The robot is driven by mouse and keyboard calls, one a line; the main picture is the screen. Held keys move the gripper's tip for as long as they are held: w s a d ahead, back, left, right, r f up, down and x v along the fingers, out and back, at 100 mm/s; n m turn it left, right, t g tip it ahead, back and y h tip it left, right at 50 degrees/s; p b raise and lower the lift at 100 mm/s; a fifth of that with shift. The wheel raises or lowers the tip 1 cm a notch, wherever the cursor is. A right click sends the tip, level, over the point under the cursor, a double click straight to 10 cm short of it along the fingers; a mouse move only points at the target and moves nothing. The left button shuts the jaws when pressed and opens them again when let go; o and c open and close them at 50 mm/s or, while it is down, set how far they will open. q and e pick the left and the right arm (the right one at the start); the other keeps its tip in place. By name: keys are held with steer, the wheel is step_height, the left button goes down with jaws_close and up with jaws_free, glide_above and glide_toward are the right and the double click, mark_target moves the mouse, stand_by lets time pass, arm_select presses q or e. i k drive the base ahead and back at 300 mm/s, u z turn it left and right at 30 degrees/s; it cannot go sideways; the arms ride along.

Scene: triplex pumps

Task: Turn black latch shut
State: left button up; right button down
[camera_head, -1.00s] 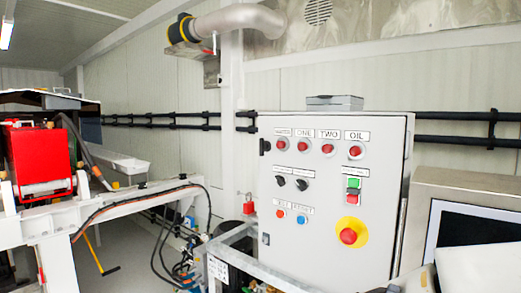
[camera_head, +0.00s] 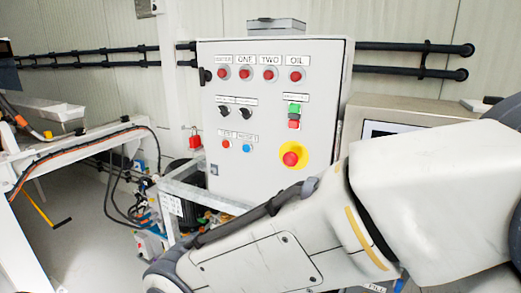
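A grey control cabinet (camera_head: 262,172) stands in the middle of the head view, with its front door facing me. A small black latch (camera_head: 205,76) sits on the upper left edge of the door and sticks out past that edge. Its exact turn is too small to tell. A second, greyish latch or lock (camera_head: 214,169) sits lower on the same edge. My white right arm comes in from the right and crosses in front of the cabinet's lower part. Its gripper is not in view, and neither is my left gripper.
The door carries red lamps (camera_head: 269,74), black knobs (camera_head: 245,113) and a red emergency button (camera_head: 290,159) on yellow. A white frame (camera_head: 90,150) with cables stands at the left. A steel box with a screen (camera_head: 395,129) is at the right. Floor shows at lower left.

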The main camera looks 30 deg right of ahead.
mark_target(201, 68)
steer(key=u, duration=0.25)
steer(key=k, duration=0.7)
steer(key=u, duration=0.65)
steer(key=k, duration=0.65)
steer(key=u, duration=0.25)
steer(key=i, duration=0.7)
steer(key=z, duration=0.5)
steer(key=i, duration=0.75)
steer(key=z, duration=0.95)
steer(key=i, duration=0.45)
steer(key=z, duration=0.4)
